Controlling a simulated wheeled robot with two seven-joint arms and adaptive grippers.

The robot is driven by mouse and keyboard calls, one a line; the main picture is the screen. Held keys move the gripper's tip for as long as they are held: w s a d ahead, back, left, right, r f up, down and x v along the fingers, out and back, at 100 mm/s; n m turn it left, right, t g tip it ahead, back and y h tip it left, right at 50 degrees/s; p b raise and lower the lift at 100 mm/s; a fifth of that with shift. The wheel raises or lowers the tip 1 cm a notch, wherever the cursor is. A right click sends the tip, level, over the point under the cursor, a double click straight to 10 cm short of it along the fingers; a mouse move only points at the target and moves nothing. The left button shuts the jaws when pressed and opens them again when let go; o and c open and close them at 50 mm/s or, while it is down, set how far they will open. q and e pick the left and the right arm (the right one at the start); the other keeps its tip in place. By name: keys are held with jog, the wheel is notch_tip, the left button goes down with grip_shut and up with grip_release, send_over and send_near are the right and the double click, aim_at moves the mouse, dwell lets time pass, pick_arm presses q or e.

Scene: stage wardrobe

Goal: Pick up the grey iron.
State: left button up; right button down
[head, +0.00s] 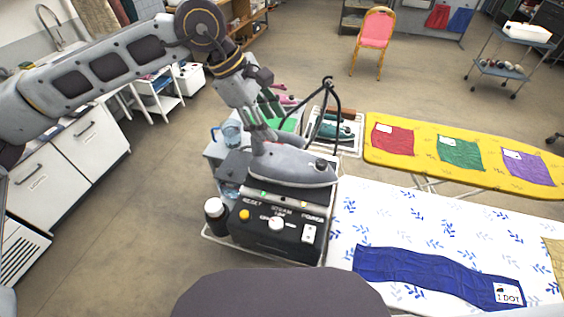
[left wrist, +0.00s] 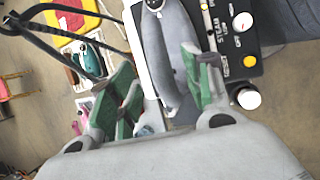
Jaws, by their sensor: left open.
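The grey iron (head: 293,167) rests on top of the black steam station (head: 275,238), with its nose toward the right in the head view. In the left wrist view the iron (left wrist: 176,55) shows between the two green-padded fingers. My left gripper (head: 264,128) is open and points down at the rear handle end of the iron. My right gripper is not in view.
A teal iron (head: 334,131) sits on a white rack behind, with a dark looped cord. A clear blue jug (head: 231,133) and a white-capped bottle (head: 214,209) stand close by. A patterned ironing board (head: 390,222) and a yellow board (head: 478,173) lie to the right.

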aim_at(278, 135)
pick_arm(q)
jog(key=shift+f, duration=0.1)
jog(key=shift+p+x, duration=0.5)
jog(key=shift+x, duration=0.4)
jog(key=shift+p+x, duration=0.3)
jog(key=shift+x, duration=1.35)
jog(key=c, duration=1)
grip_shut()
